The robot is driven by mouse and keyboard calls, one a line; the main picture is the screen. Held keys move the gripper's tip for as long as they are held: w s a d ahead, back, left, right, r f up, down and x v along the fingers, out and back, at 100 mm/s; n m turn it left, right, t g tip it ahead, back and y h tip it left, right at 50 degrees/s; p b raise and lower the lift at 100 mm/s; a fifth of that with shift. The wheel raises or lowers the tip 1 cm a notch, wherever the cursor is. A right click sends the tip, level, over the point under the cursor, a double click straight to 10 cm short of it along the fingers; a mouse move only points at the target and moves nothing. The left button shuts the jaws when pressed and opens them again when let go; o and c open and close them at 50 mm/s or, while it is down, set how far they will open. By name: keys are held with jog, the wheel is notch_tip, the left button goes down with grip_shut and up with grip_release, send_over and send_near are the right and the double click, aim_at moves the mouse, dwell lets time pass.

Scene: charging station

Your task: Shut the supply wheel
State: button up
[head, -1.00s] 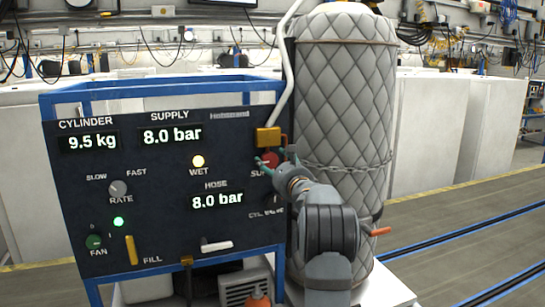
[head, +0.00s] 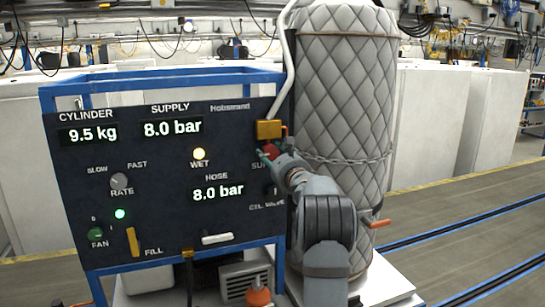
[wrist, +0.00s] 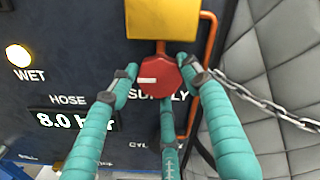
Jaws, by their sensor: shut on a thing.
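The supply wheel is a small red knob (head: 272,150) at the right edge of the dark panel, just below a yellow block. In the wrist view the red wheel (wrist: 159,80) shows a white mark on its left half. My gripper (head: 269,154) has teal fingers and is shut around the wheel. In the wrist view its fingertips (wrist: 158,75) sit left, right and below the rim. The SUPPLY label (wrist: 158,95) is partly hidden by the fingers. The supply readout (head: 173,127) shows 8.0 bar, and the hose readout (head: 218,192) shows 8.0 bar.
A quilted grey tank (head: 345,100) with a chain (head: 345,160) stands close right of my gripper. A white pipe (head: 285,75) rises from the yellow block (head: 268,129). An orange pipe (wrist: 207,40) runs beside the wheel. The amber WET lamp (head: 199,154) is lit.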

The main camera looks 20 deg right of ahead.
jog(key=shift+d, duration=0.15)
jog(key=shift+c, duration=1)
